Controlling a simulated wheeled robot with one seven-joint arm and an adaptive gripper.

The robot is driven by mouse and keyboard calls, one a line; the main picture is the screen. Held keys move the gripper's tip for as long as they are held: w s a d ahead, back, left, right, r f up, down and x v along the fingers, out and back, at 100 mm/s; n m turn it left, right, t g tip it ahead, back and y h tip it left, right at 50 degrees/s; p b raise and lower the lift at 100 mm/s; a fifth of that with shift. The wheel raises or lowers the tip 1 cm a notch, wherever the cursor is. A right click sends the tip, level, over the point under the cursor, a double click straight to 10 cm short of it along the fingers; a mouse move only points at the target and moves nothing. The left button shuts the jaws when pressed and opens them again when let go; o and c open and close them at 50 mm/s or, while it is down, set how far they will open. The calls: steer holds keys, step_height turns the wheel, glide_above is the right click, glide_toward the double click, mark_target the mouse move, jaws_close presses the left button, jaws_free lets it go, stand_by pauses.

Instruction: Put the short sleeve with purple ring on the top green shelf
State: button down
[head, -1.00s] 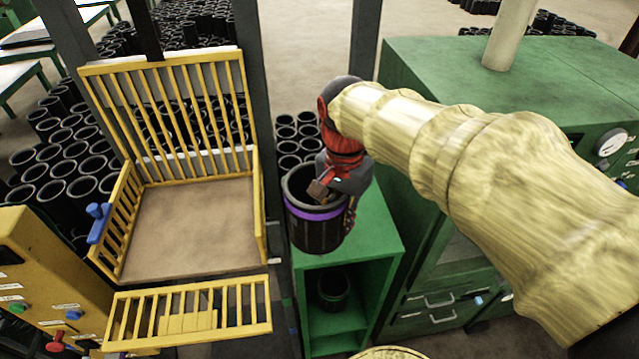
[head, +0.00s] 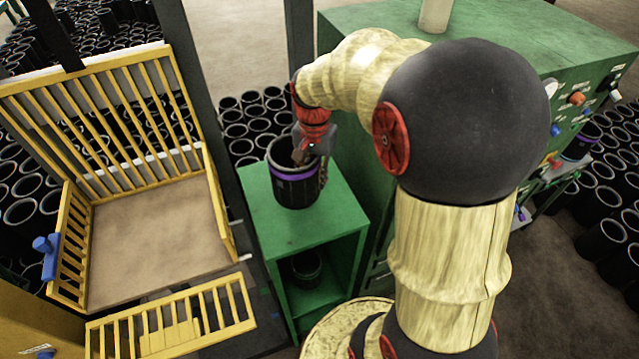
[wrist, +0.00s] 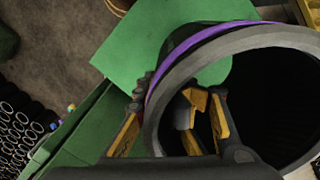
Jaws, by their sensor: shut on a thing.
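The short black sleeve with a purple ring (head: 294,190) is upright over the top green shelf (head: 262,215) in the head view. I cannot tell whether its base touches the surface. My gripper (head: 303,154) is shut on the sleeve's wall at its upper rim, on the side towards the machine. In the wrist view the sleeve (wrist: 245,43) fills the right side, and my gripper (wrist: 168,124) has one finger inside the mouth and one outside. Green shelf top (wrist: 150,50) shows beyond the sleeve.
A dark sleeve (head: 306,266) stands in the shelf's lower compartment. A yellow slatted crate (head: 150,235) is at left, a green machine (head: 480,30) at right. Another purple-ringed sleeve (head: 580,143) is at far right. Many black sleeves stand on the floor behind.

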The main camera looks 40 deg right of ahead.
steer(key=shift+w+d+f, duration=0.35)
steer(key=shift+d+f, duration=0.25)
steer(key=shift+f, duration=0.2)
steer(key=shift+w+d+f+p, duration=0.15)
steer(key=shift+f+p, duration=0.2)
steer(key=shift+f, duration=1.35)
steer(key=shift+f, duration=0.15)
steer(key=c, duration=1.4)
jaws_free()
steer(key=shift+f, duration=0.1)
